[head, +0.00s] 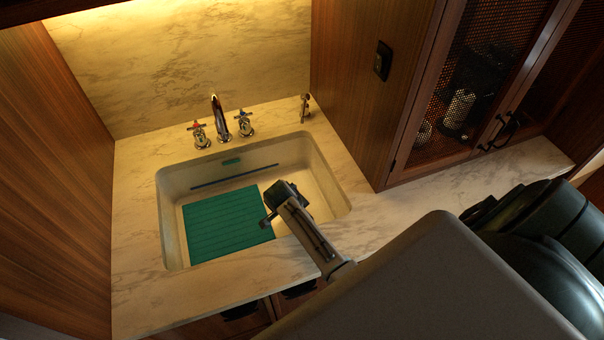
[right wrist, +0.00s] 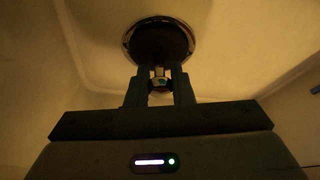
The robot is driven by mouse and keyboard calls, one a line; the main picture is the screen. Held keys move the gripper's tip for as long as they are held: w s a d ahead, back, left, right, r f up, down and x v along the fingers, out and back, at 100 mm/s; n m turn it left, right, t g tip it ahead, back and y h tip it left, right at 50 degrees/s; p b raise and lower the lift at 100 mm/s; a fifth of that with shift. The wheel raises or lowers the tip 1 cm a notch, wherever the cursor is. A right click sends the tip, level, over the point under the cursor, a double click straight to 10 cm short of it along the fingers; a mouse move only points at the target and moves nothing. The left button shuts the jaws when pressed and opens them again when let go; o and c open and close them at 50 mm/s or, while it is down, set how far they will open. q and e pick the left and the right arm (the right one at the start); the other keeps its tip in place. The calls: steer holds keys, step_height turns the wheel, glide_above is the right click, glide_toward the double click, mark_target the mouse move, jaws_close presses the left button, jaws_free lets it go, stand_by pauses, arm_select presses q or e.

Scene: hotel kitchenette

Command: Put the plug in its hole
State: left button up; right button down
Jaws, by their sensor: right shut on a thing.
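My right gripper (head: 269,219) reaches down into the white sink (head: 172,225), by the right edge of the teal mat. In the right wrist view its fingers (right wrist: 159,83) are shut on the plug (right wrist: 158,73), of which a small shiny part shows between the fingertips. Just beyond the fingertips is the drain hole (right wrist: 128,42), a dark round with a metal rim. The fingers overlap its near edge in the picture. I cannot tell whether the plug touches the hole or is above it. In the head view the hole and plug are hidden. My left gripper is not in view.
A teal ribbed mat (head: 225,225) lies in the sink's left part. A faucet (head: 218,115) with two cross handles stands behind the sink, and a small metal fitting (head: 305,107) is at right. The marble counter (head: 420,205) right of the sink is clear.

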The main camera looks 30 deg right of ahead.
steer(key=c, duration=1.3)
jaws_free()
steer(key=shift+o, duration=0.2)
steer(key=b+v, duration=0.2)
steer(key=v, duration=1)
steer(key=shift+r, duration=0.15)
